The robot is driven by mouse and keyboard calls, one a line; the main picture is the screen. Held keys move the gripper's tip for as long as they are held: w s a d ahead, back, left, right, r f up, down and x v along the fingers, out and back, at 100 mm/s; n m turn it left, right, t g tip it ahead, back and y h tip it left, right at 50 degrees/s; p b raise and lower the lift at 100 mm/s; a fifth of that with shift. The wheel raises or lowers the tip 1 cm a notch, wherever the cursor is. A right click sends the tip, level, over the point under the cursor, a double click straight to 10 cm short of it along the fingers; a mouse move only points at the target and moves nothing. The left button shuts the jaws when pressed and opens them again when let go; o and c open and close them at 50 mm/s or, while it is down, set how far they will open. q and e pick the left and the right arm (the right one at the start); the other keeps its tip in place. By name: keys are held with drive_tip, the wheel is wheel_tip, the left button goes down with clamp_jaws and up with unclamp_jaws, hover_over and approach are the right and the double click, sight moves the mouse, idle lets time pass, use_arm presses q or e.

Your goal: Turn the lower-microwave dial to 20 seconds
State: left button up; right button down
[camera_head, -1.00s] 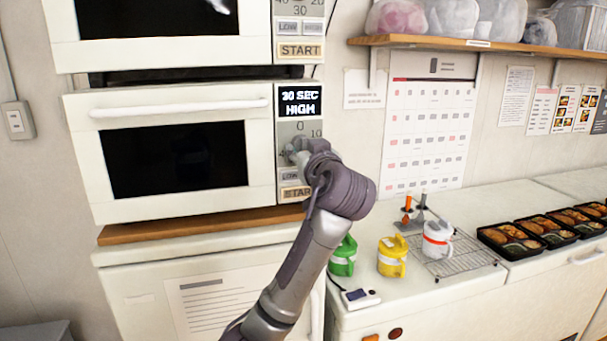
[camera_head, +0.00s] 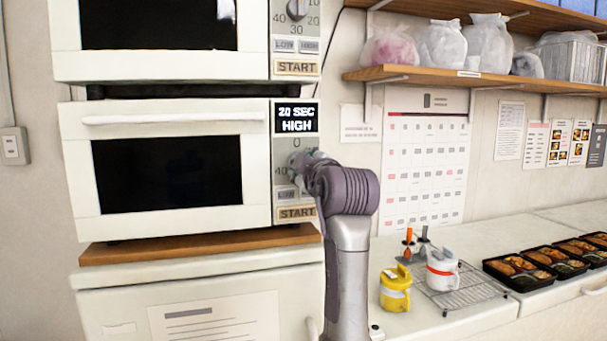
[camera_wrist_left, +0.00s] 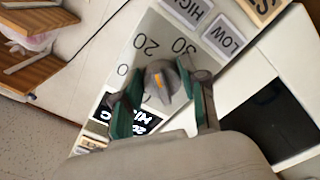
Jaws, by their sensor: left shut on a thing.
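The lower microwave (camera_head: 255,165) has a white front, a dark door window and a control panel at its right. Its display (camera_head: 296,117) reads 20 SEC HIGH. My left gripper (camera_head: 302,160) is at the panel and hides the dial in the head view. In the left wrist view the grey dial (camera_wrist_left: 170,72) with an orange mark sits between the two green-padded fingers of my left gripper (camera_wrist_left: 163,90), which is shut on it. The numbers 20 and 30 show beside the dial. My right gripper is not in view.
The START button (camera_head: 296,213) and the LOW/HIGH buttons lie just below the dial. An upper microwave (camera_head: 256,38) stands above. A yellow mug (camera_head: 395,290), a white mug (camera_head: 441,270) on a wire rack and several bento trays (camera_head: 520,269) are on the counter at the right.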

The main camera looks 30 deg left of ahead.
sight(298, 114)
use_arm(q)
drive_tip(key=shift+n, duration=0.6)
drive_tip(key=shift+r, duration=0.1)
drive_tip(key=o, duration=1.1)
drive_tip(key=shift+s, duration=0.1)
drive_tip(key=r, duration=0.5)
drive_tip(key=a+r, duration=0.1)
drive_tip(key=r, duration=0.1)
drive_tip(key=shift+s+r, duration=0.1)
drive_tip(key=shift+r, duration=0.2)
drive_tip(key=shift+w+d+r, duration=0.1)
drive_tip(key=shift+d+r, duration=0.35)
drive_tip(key=shift+r, duration=0.2)
drive_tip(key=shift+w+d+r, duration=0.1)
drive_tip(key=shift+d+r, duration=0.3)
drive_tip(key=shift+r, duration=0.2)
drive_tip(key=shift+s+a, duration=0.1)
drive_tip(key=shift+a, duration=0.35)
